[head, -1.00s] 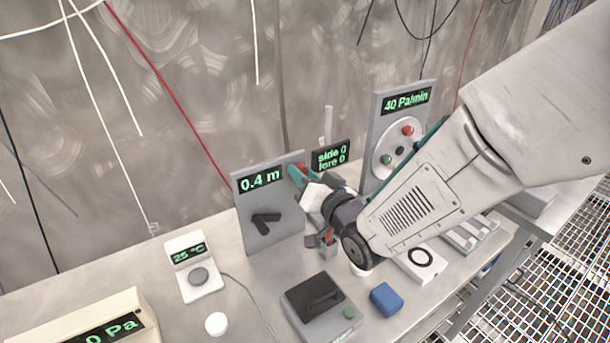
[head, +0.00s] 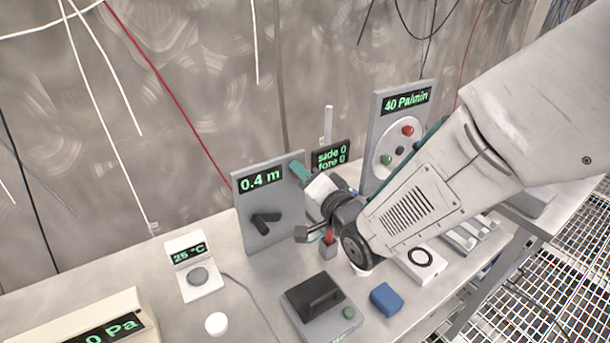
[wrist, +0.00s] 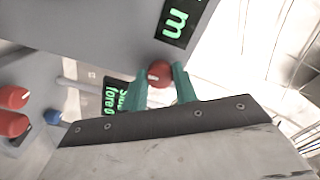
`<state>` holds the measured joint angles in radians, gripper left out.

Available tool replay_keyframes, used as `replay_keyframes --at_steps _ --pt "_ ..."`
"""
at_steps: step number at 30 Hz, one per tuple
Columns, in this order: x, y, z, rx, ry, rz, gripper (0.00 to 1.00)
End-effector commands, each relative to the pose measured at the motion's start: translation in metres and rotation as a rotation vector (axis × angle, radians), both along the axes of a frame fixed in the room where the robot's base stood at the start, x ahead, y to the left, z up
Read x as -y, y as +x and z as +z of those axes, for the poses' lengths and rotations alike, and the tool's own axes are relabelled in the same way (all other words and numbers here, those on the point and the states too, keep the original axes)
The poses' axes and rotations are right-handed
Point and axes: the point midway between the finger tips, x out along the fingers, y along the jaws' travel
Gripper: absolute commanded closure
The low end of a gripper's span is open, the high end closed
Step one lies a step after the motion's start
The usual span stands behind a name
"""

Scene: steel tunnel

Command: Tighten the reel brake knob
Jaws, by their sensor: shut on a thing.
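A round red knob (wrist: 158,74) shows in the wrist view on the edge of the grey reel panel (wrist: 95,35), beside its green readout. My gripper (wrist: 160,73) is shut on the red knob, with a teal finger on either side of it. In the head view my gripper (head: 301,171) is at the upper right edge of the grey panel (head: 248,215), which reads 0.4 m and carries a black crank-like handle (head: 265,223). The knob is hidden there behind the fingers and wrist.
A dark "side 0 / fore 0" display (head: 331,156) stands just behind my gripper. A black-topped box (head: 318,300), a blue block (head: 386,299) and a 25 °C meter (head: 193,265) stand in front on the bench.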

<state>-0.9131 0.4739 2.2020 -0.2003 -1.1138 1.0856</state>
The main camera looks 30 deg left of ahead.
Motion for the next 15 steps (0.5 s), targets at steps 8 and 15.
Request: replay_keyframes --at_steps 8,15 --pt "0.0003 -0.0025 -0.0037 -0.005 -0.007 0.004 0.94" --pt "0.0006 -0.0012 -0.0023 -0.003 -0.004 0.002 0.50"
